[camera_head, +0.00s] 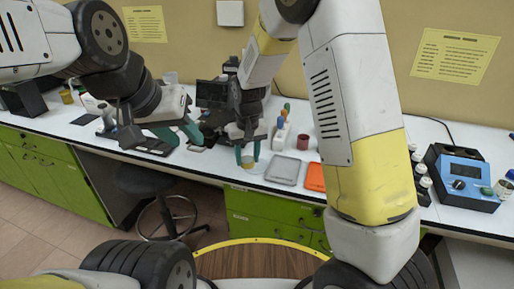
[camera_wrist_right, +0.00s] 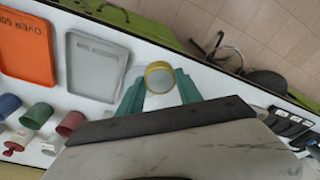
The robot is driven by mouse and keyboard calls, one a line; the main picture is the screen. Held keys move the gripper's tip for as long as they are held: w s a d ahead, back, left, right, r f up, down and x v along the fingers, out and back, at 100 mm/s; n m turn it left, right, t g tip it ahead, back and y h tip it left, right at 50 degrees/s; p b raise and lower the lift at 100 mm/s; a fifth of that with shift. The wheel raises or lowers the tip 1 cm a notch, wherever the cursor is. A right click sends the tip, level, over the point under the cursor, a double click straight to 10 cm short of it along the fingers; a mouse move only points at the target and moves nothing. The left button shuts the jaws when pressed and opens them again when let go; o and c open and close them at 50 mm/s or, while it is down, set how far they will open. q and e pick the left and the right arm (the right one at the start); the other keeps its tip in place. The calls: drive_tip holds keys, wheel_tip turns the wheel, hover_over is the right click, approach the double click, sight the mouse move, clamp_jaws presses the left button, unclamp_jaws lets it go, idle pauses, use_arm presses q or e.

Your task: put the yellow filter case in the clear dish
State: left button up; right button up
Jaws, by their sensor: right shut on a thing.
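The yellow filter case (camera_wrist_right: 159,68) shows as a round yellow rim between the teal fingers of my right gripper (camera_wrist_right: 160,92) in the right wrist view. In the head view my right gripper (camera_head: 248,157) points down over the bench's front part and is shut on the case, whose yellow edge (camera_head: 248,164) shows between the fingertips. I cannot make out the clear dish with certainty; a pale, see-through patch lies around the fingertips. My left gripper (camera_head: 180,132) is apart, to the left above the bench, with its teal fingers spread and empty.
A grey tray (camera_head: 284,170) and an orange tray (camera_head: 315,177) lie right of my right gripper. Coloured-cap bottles (camera_head: 281,130) and a dark red cup (camera_head: 303,142) stand behind them. A blue device (camera_head: 464,172) is far right. A stool (camera_head: 165,200) stands below the bench.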

hover_over(256, 165)
drive_tip(key=shift+s+f, duration=0.25)
drive_tip(key=shift+s, duration=0.05)
drive_tip(key=shift+f, duration=1.75)
drive_tip(key=shift+f, duration=0.15)
drive_tip(key=o, duration=1.3)
